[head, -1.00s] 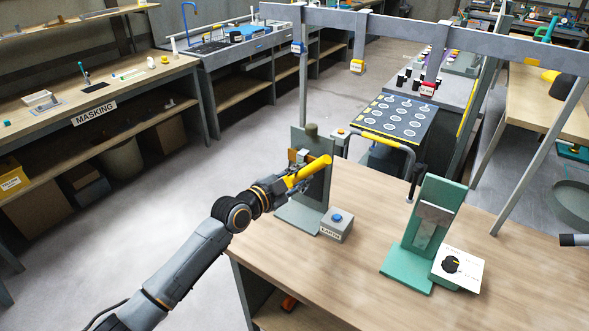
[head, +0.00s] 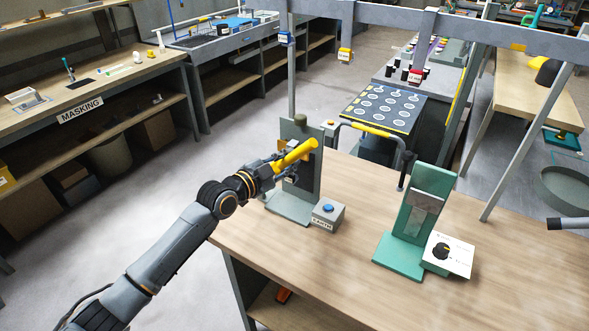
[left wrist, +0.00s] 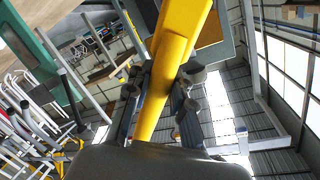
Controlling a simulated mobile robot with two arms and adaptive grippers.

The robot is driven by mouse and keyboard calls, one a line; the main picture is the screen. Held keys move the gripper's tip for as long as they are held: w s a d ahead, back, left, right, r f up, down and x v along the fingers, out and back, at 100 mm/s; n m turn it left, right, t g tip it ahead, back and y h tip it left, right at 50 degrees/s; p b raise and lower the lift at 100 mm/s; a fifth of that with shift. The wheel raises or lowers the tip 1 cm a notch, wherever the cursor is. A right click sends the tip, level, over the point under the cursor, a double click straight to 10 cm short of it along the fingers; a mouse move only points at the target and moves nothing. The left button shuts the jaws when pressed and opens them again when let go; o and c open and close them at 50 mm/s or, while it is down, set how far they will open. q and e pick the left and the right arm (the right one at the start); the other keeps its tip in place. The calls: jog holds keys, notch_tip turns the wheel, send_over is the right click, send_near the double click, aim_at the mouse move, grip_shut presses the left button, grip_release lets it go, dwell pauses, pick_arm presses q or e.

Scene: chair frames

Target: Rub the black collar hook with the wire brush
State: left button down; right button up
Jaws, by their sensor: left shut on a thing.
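The wire brush (head: 297,152) shows as a thick yellow handle in my left gripper (head: 280,167). The gripper is shut on it in front of an upright dark grey-green stand (head: 309,180) at the table's back left. In the left wrist view the yellow handle (left wrist: 172,62) runs between the fingers of my left gripper (left wrist: 158,92). I cannot make out the bristles. I cannot make out the black collar hook; the brush and gripper cover part of the stand's face. Whether the brush touches the stand, I cannot tell. My right gripper is not in view.
A grey box with a blue button (head: 328,214) stands just right of the stand's foot. The wooden table (head: 300,262) is clear at front. A grey frame (head: 385,15) spans above.

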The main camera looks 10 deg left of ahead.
aim_at(294, 161)
pick_arm(q)
jog(key=shift+w+a+b, duration=0.25)
jog(key=shift+a+b, duration=0.1)
jog(key=shift+a, duration=0.2)
jog(key=shift+d+r+p, duration=0.1)
jog(key=shift+r+p, duration=0.5)
jog(key=shift+r, duration=0.3)
jog(key=shift+s+d+p, duration=0.3)
jog(key=shift+d+p, duration=0.65)
jog(key=shift+s+d+f+p, duration=0.1)
jog(key=shift+s+d+p, duration=0.15)
jog(key=shift+d, duration=0.2)
jog(key=shift+s+d+p, duration=0.15)
jog(key=shift+d+p, duration=0.1)
jog(key=shift+d, duration=0.2)
jog(key=shift+s+a+p, duration=0.25)
jog(key=shift+s+p, duration=0.2)
jog(key=shift+s, duration=0.05)
jog(key=v, duration=0.1)
jog(key=p+v, duration=0.1)
jog(key=v, duration=0.1)
jog(key=p+v, duration=0.1)
jog(key=v, duration=0.1)
jog(key=shift+s+d+f, duration=0.15)
jog(key=shift+d+f, duration=0.15)
jog(key=shift+f, duration=0.1)
